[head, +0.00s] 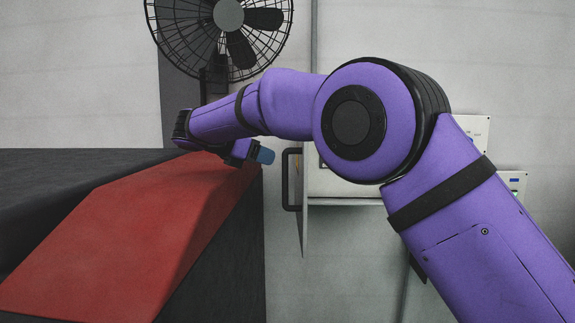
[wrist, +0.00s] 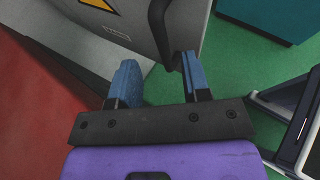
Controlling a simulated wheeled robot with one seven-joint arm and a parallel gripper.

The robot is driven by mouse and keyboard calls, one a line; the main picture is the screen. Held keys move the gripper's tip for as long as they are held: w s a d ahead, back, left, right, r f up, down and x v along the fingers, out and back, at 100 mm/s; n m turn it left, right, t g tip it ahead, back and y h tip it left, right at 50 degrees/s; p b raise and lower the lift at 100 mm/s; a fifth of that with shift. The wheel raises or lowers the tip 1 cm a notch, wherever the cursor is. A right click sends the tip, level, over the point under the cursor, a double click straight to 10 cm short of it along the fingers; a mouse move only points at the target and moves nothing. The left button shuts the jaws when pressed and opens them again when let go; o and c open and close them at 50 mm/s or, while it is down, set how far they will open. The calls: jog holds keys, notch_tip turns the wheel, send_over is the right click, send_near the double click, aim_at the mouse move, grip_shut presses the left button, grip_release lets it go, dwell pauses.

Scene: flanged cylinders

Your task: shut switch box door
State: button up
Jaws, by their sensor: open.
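The switch box (head: 340,184) is on the back wall, partly hidden behind my arm. Its door (head: 304,225) stands open, seen nearly edge-on in the head view, with a black handle (head: 287,181) on its left side. In the wrist view the grey door (wrist: 122,22) fills the top, with a yellow warning label, and the black handle (wrist: 157,28) comes down toward my fingers. My gripper (wrist: 159,62) is open, its blue fingers apart. The handle's lower end is close beside the right finger; I cannot tell if they touch. In the head view a blue fingertip (head: 264,155) shows left of the handle.
A red sloped surface (head: 130,235) on a dark block fills the left, close under my gripper. A fan (head: 220,35) is on the wall above. A teal box (wrist: 270,15) stands on the green floor (wrist: 235,60). A dark-framed object (wrist: 290,110) is at right.

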aim_at(300, 150)
jog(key=x, duration=0.8)
jog(key=shift+c, duration=0.4)
grip_shut()
